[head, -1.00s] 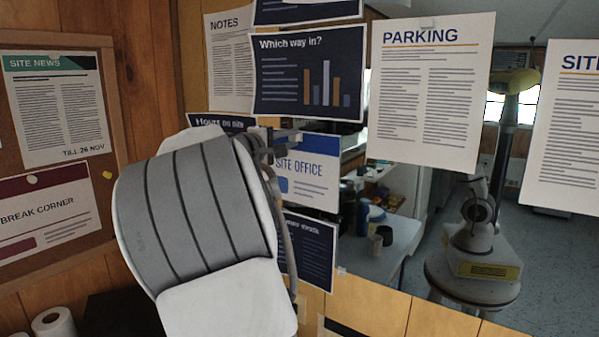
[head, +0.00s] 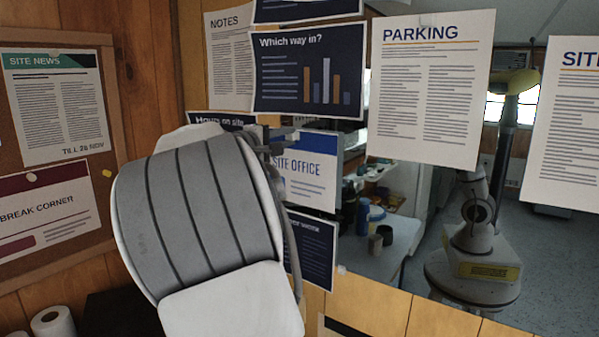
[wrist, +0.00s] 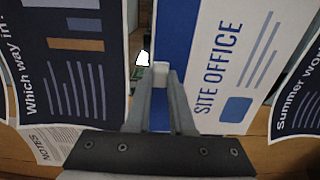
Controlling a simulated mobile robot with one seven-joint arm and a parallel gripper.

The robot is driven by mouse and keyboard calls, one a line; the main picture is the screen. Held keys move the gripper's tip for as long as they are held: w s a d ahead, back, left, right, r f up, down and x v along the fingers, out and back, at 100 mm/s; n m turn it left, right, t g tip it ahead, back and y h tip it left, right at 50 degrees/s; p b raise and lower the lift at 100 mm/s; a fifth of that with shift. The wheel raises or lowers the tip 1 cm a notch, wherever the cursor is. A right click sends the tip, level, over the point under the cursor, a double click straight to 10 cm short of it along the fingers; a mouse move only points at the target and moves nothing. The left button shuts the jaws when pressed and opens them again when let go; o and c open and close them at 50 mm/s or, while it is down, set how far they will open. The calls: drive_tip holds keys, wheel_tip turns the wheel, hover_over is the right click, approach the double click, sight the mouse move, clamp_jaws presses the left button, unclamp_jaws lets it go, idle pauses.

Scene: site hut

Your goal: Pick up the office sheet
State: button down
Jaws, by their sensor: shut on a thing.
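The office sheet (head: 309,165), white with a blue band and the words SITE OFFICE, hangs among other sheets in the head view. It also shows sideways in the wrist view (wrist: 228,75), with its blue band by the fingers. My gripper (wrist: 160,76) is shut on the office sheet at its blue-banded edge. In the head view my gripper (head: 284,142) is seen edge-on at the sheet's upper left, and my arm hides the sheet's left part. The exact grip on the paper is too small to make out.
The Which way in sheet (head: 308,72) hangs just above, and a dark sheet (head: 313,250) just below. The PARKING sheet (head: 431,90) hangs to the right. A notice board (head: 95,262) is at the left. A paper roll (head: 52,325) stands at the lower left.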

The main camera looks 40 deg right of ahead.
drive_tip(key=shift+b+v, duration=0.85)
drive_tip(key=shift+v, duration=0.8)
drive_tip(key=shift+a, duration=0.1)
drive_tip(key=a+r, duration=0.1)
drive_tip(key=s+a+r, duration=0.1)
drive_tip(key=a, duration=0.1)
drive_tip(key=a+r, duration=0.1)
drive_tip(key=shift+s+a, duration=0.3)
drive_tip(key=shift+s, duration=0.05)
drive_tip(key=shift+s, duration=0.1)
